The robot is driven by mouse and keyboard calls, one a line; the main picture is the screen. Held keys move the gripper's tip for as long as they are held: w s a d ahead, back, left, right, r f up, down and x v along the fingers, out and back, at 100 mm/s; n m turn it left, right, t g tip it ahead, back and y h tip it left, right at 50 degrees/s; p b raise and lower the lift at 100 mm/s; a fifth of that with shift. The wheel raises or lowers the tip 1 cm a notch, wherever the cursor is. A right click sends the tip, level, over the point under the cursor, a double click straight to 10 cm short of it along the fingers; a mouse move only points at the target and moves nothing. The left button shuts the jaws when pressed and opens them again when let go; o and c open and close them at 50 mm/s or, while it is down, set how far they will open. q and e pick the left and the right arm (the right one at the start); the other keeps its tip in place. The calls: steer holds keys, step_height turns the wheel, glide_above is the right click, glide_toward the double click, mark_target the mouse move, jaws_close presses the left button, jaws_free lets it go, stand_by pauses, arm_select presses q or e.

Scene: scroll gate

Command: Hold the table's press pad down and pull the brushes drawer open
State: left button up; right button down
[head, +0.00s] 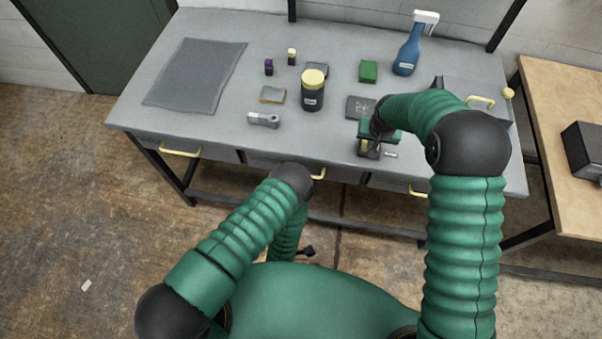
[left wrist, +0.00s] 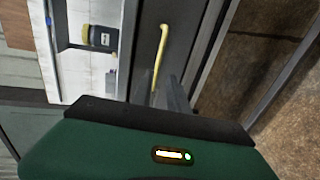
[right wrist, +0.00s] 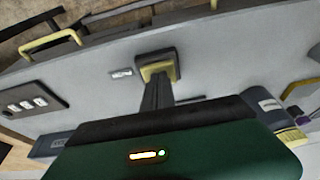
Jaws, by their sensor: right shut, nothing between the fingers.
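The press pad (right wrist: 158,66), yellow with a dark housing, is on the grey table top near its front edge, beside a small white label (right wrist: 122,73). My right gripper (right wrist: 157,84) is shut and empty, its fingertips over the pad and seemingly on it. In the head view my right gripper (head: 370,148) partly covers the pad. The table front has drawers with yellow handles; the middle handle (head: 319,174) is partly behind my left arm. My left gripper (left wrist: 172,90) is close to a yellow handle (left wrist: 161,52); its grip is unclear. I cannot read which drawer is for brushes.
On the table (head: 215,128) are a dark jar with a yellow lid (head: 312,92), a blue spray bottle (head: 409,50), a green block (head: 368,71), a grey mat (head: 196,75) and a grey box (head: 470,95). A wooden table (head: 560,105) stands at right.

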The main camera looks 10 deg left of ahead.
arm_select(q)
steer(key=x, duration=1.2)
steer(key=shift+r, duration=0.1)
jaws_close()
stand_by(1.0)
